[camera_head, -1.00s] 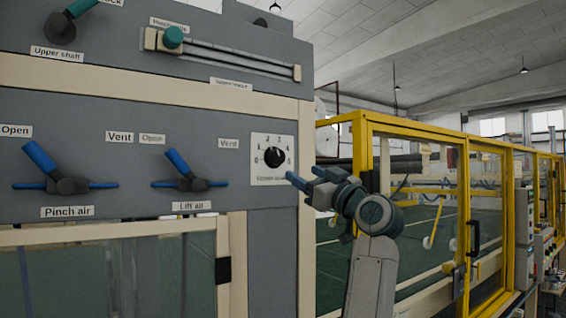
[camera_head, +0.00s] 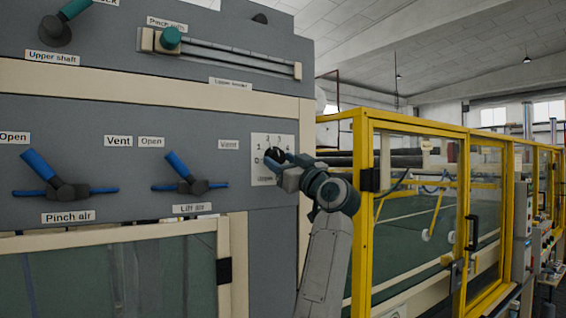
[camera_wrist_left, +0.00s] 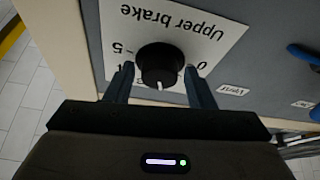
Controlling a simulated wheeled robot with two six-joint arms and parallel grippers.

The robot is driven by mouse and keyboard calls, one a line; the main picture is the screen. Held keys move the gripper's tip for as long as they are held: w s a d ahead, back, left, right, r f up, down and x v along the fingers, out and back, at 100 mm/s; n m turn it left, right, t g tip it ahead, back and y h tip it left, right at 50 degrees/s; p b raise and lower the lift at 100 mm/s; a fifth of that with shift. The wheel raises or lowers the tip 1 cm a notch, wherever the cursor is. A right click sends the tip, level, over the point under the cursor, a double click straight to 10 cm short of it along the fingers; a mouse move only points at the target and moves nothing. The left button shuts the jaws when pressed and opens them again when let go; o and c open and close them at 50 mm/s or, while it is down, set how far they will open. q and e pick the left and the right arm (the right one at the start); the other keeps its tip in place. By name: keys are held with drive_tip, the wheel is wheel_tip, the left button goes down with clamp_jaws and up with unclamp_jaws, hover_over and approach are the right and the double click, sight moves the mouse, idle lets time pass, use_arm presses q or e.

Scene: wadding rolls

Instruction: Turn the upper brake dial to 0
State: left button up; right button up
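The upper brake dial is a round black knob (camera_wrist_left: 160,66) on a white plate (camera_wrist_left: 222,20) printed "Upper brake", upside down in the left wrist view. Its white mark points down in that view, away from the lettering, at neither the 0 nor the 5. My left gripper (camera_wrist_left: 160,85) is open, with one finger on each side of the knob; narrow gaps seem to remain. In the head view, my left gripper (camera_head: 275,163) is at the dial plate (camera_head: 259,142) and covers part of the knob (camera_head: 274,154). My right gripper is not in view.
Blue Lift air (camera_head: 188,184) and Pinch air (camera_head: 62,187) levers stand out from the grey panel left of the dial. A slider with a green knob (camera_head: 171,38) is above. A yellow-framed guard (camera_head: 362,215) stands to the right, behind my arm.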

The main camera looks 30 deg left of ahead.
use_arm(q)
drive_tip(key=c, duration=0.7)
drive_tip(key=shift+o, duration=0.2)
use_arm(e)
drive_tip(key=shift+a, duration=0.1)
